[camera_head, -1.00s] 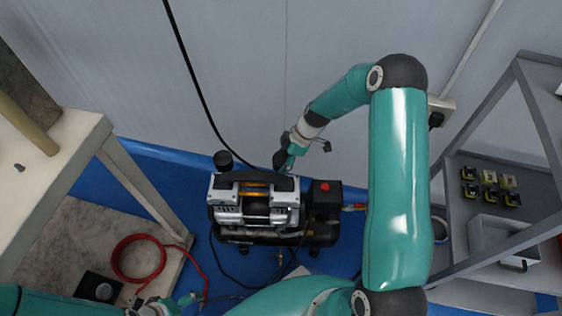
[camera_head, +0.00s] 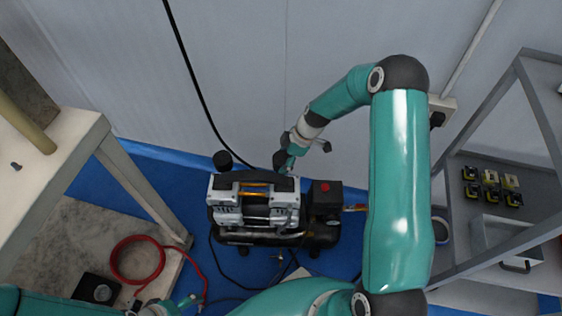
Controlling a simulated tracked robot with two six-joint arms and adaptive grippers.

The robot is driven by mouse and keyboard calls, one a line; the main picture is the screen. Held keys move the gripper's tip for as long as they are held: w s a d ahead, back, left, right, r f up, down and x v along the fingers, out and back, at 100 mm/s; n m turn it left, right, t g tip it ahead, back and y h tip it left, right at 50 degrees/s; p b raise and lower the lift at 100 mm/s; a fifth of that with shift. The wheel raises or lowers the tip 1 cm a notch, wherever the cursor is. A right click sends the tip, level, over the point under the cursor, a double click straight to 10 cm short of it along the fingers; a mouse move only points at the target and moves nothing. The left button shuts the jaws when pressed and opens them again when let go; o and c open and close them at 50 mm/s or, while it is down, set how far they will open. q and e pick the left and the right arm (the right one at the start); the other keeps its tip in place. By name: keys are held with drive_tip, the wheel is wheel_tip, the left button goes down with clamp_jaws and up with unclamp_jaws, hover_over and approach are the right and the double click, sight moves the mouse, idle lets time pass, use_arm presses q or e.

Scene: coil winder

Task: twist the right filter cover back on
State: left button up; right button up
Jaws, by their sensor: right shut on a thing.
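The compressor (camera_head: 257,213) stands on the blue floor against the wall, with a silver and black motor and a black handle on top. Its left filter cover (camera_head: 222,160), a dark round cap, stands up at the back left. My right gripper (camera_head: 285,166) reaches down at the compressor's back right. It is shut on the right filter cover (camera_head: 279,159), a dark piece partly hidden by the fingers. I cannot tell whether the cover is fully seated. My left gripper (camera_head: 184,303) is low at the bottom left, away from the compressor; its jaws are too small to read.
A red hose (camera_head: 138,260) lies coiled on the grey slab at left, below a pale table (camera_head: 60,150). A grey shelf (camera_head: 520,140) with several yellow-black items and a metal bin (camera_head: 500,240) stands at right. A black cable hangs behind the compressor.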

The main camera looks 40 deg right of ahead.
drive_tip(key=shift+o, duration=0.2)
drive_tip(key=shift+s+a+f, duration=0.2)
drive_tip(key=shift+s+f, duration=0.15)
drive_tip(key=shift+f, duration=0.05)
drive_tip(key=o, duration=0.9)
drive_tip(key=shift+o, duration=0.3)
drive_tip(key=shift+w+d+r, duration=0.1)
drive_tip(key=shift+w, duration=0.1)
drive_tip(key=shift+r, duration=0.15)
drive_tip(key=v, duration=1.1)
drive_tip(key=shift+d+r, duration=0.25)
